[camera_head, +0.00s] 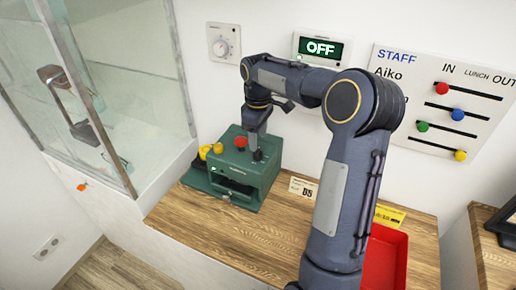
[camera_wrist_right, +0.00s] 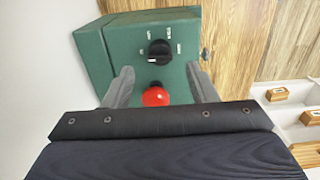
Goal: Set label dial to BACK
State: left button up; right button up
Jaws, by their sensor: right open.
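The green label machine (camera_head: 217,184) stands on the wooden counter. In the right wrist view its green face (camera_wrist_right: 115,50) carries a black dial (camera_wrist_right: 159,50) with small white labels around it, too small to read. Which label the dial points to I cannot tell. A red button (camera_wrist_right: 155,96) sits beside the dial; it also shows in the head view (camera_head: 240,142). My right gripper (camera_wrist_right: 162,80) is open above the face, its fingers either side of the red button and apart from the dial. My left gripper is not in view.
A display reading OFF (camera_head: 321,48) and a white wall dial (camera_head: 221,47) hang behind. A staff board (camera_head: 440,95) with coloured knobs is at right. A glass case (camera_head: 110,90) stands left. A price card (camera_head: 303,190) and a red tray (camera_head: 385,262) are on the counter.

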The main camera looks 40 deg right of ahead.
aim_at(258, 154)
jog(key=shift+f, duration=2.75)
jog(key=c, duration=1)
jog(key=shift+o, duration=0.2)
